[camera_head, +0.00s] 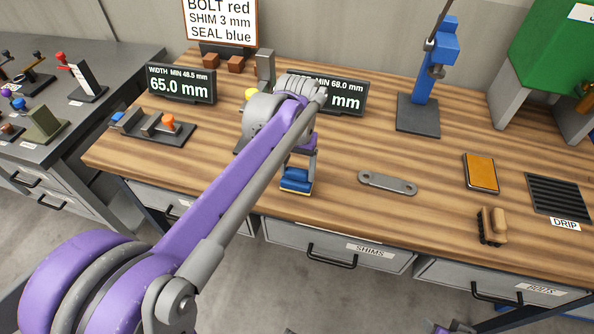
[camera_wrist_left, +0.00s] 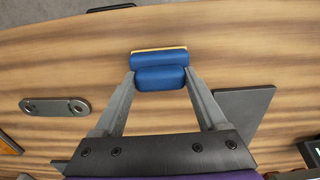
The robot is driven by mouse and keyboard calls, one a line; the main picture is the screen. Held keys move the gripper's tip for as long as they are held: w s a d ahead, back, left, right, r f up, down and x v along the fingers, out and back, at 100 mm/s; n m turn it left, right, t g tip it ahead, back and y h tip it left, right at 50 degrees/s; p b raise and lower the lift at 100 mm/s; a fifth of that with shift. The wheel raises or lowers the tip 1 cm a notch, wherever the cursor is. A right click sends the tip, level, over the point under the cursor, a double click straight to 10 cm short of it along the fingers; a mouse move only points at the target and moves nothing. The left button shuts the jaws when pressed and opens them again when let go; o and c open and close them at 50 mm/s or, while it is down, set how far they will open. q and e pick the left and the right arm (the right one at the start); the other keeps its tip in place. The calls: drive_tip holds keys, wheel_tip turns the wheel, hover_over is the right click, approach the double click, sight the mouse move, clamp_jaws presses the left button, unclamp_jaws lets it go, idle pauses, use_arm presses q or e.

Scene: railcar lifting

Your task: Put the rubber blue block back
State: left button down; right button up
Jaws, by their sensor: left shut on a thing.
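The rubber blue block (camera_head: 295,181) is between the fingers of my left gripper (camera_head: 298,172), near the front edge of the wooden bench (camera_head: 340,215). In the left wrist view the block (camera_wrist_left: 160,75) shows two rounded blue parts and a thin tan strip along its far edge. The fingertips of my left gripper (camera_wrist_left: 159,80) press on its two sides. I cannot tell whether the block touches the bench top. My right gripper is not clearly seen in either view.
A grey link plate (camera_head: 387,183) lies to the right of the block. Further right are an orange-topped pad (camera_head: 481,172), a tan block (camera_head: 492,226) and a drip grate (camera_head: 559,197). A gauge fixture (camera_head: 152,125), readout displays (camera_head: 181,84) and a blue press (camera_head: 436,60) stand behind.

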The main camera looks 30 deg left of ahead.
sight(297, 171)
use_arm(q)
drive_tip(key=shift+f, duration=0.3)
drive_tip(key=shift+f, duration=0.15)
unclamp_jaws()
drive_tip(key=shift+r, duration=0.35)
wheel_tip(297, 171, up, 12)
drive_tip(key=p, duration=0.1)
drive_tip(key=s+d+f+m+t, duration=0.1)
drive_tip(key=s+d+f+t, duration=0.1)
drive_tip(key=s+f, duration=0.6)
drive_tip(key=s+d+f+m+t, duration=0.1)
drive_tip(key=s+d+f+t, duration=0.2)
drive_tip(key=s+f, duration=0.5)
wheel_tip(297, 171, down, 3)
drive_tip(key=shift+d+r+m, duration=0.1)
drive_tip(key=shift+d+m, duration=0.3)
drive_tip(key=shift+d, duration=0.45)
